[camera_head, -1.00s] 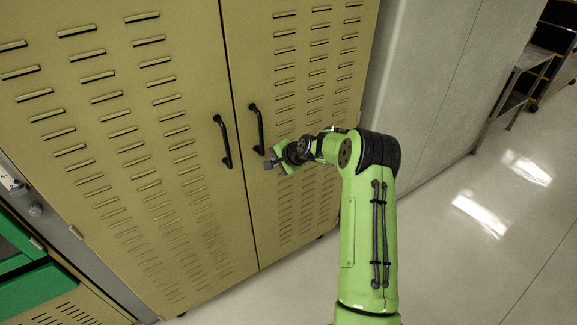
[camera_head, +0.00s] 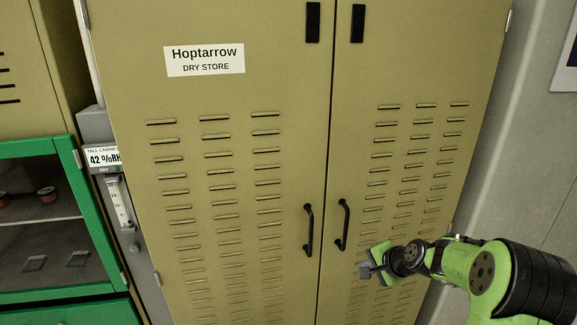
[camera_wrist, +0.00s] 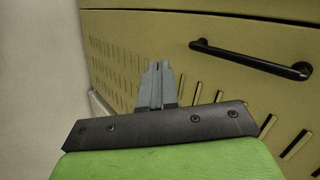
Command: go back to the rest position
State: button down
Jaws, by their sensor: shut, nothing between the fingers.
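My gripper (camera_head: 366,271) is at the end of my green arm, in front of the right door of a tall tan cabinet (camera_head: 285,90). In the wrist view my gripper (camera_wrist: 158,66) shows its two grey fingers together, with nothing between them. The right door's black handle (camera_head: 343,225) is just above and to the left of the gripper in the head view. This handle also shows in the wrist view (camera_wrist: 250,58), apart from the fingers. The left door's black handle (camera_head: 308,231) is further left. Both doors are shut.
A green-framed cabinet (camera_head: 60,146) with glass and small items stands at the left. A grey humidity box (camera_head: 98,128) with a gauge is between the cabinets. A grey wall (camera_head: 535,150) is at the right. The left door bears a "Hoptarrow DRY STORE" label (camera_head: 204,60).

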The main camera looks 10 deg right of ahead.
jog(key=s+a+r+n+g+h+p, duration=0.1)
jog(key=s+a+r+n+g+h, duration=0.1)
jog(key=s+a+r+n, duration=1)
jog(key=s+r, duration=0.1)
jog(key=s, duration=0.9)
jog(key=s+a+r+n+h+p, duration=0.1)
jog(key=s+r, duration=0.1)
jog(key=s, duration=0.9)
jog(key=shift+s+r+g, duration=0.15)
jog(key=shift+s+g, duration=0.15)
jog(key=shift+s, duration=0.1)
